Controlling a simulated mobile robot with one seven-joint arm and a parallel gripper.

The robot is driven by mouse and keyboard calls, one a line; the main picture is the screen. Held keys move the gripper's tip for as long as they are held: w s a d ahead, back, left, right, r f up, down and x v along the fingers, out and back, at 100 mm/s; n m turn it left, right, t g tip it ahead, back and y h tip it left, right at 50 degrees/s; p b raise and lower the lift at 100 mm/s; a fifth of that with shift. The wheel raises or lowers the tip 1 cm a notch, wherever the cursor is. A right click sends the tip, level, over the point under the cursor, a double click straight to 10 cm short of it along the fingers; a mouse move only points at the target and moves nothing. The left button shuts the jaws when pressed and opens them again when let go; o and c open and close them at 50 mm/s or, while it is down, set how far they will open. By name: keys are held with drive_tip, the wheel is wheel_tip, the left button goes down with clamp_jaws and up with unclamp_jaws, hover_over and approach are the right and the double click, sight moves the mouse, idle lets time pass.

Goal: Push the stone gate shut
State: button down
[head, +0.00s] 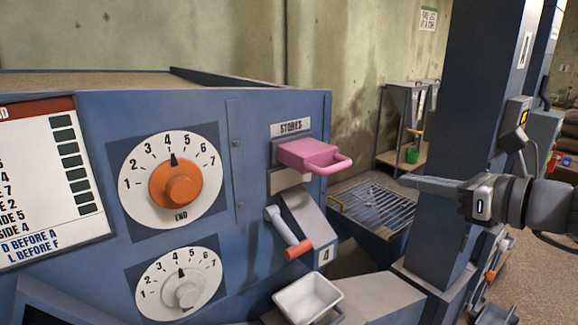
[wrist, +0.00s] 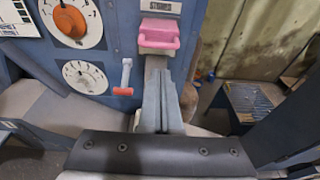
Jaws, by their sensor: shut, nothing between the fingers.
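The stone gate is a pink slide with a loop handle (head: 312,154), under a small label on the blue panel. It sticks out from the panel toward the right in the head view. In the wrist view the pink gate (wrist: 158,33) is at top centre, just beyond my fingertips. My gripper (head: 404,181) is shut and empty, pointing left at the gate. In the head view a gap shows between the fingertips and the handle. The fingers also show in the wrist view (wrist: 157,66), side by side.
A lever with a red grip (head: 298,249) hangs below the gate, above a white tray (head: 308,298). An orange dial (head: 174,184) and a white dial (head: 181,289) are on the panel at left. A blue post (head: 471,100) stands behind my gripper.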

drive_tip(key=b, duration=0.3)
approach(322, 157)
drive_tip(key=shift+w+f, duration=0.2)
drive_tip(key=shift+f, duration=0.85)
drive_tip(key=shift+w+a, duration=0.35)
drive_tip(key=shift+w, duration=0.1)
drive_tip(key=x, duration=0.2)
drive_tip(key=r+x, duration=0.1)
drive_tip(key=x, duration=0.5)
drive_tip(key=shift+w+a+r+b, duration=0.15)
drive_tip(key=shift+a+r+b, duration=0.1)
drive_tip(key=shift+b, duration=0.15)
drive_tip(key=shift+d+r, duration=0.1)
drive_tip(key=shift+d, duration=0.05)
